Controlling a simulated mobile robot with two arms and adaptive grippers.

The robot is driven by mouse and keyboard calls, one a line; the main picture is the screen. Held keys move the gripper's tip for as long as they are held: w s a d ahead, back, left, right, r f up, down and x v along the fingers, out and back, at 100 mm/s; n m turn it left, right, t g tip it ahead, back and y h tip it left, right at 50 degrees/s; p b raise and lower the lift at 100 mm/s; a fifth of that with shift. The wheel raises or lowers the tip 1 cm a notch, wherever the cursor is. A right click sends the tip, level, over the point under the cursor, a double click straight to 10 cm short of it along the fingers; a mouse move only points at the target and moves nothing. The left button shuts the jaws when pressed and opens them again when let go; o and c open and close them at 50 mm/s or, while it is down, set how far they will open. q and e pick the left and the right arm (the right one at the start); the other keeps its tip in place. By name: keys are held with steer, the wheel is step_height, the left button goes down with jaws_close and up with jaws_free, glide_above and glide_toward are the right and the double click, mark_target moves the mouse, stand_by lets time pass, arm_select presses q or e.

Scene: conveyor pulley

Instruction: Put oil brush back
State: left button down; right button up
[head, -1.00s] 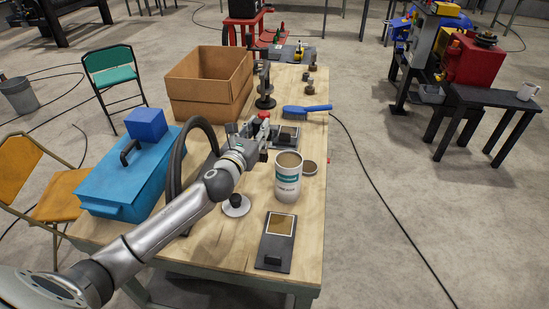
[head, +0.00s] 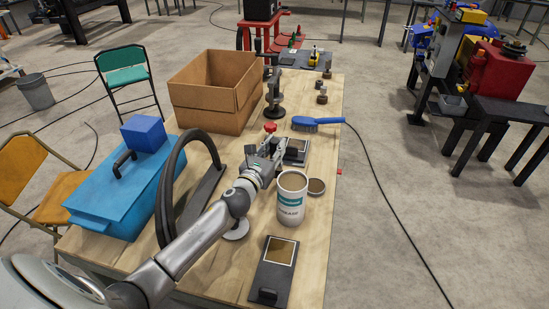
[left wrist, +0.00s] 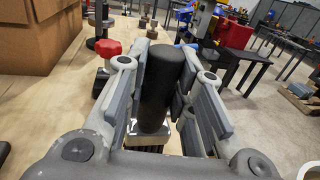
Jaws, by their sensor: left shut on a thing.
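My left gripper (left wrist: 168,90) is shut on the handle, one finger on each side. In the head view my left gripper (head: 268,153) is over the middle of the bench, just behind and left of the open white grease can (head: 290,205). The brush is mostly hidden there by the gripper. Its bristle tip is not clear in either view. My right gripper is not in view.

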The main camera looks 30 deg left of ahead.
arm_select(q)
step_height(320, 180, down, 3)
steer(key=shift+r+b, duration=0.15)
steer(key=shift+b, duration=0.15)
steer(key=shift+f, duration=0.2)
steer(key=c, duration=1.2)
jaws_free()
steer(key=shift+r, duration=0.1)
steer(key=shift+c, duration=0.2)
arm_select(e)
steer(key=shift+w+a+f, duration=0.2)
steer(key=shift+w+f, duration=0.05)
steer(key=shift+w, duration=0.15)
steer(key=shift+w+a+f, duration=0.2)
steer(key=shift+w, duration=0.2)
arm_select(q)
steer(key=shift+r, duration=0.15)
steer(key=s+b, duration=0.1)
steer(key=s, duration=1.1)
steer(key=shift+d+b, duration=0.3)
steer(key=shift+d, duration=0.05)
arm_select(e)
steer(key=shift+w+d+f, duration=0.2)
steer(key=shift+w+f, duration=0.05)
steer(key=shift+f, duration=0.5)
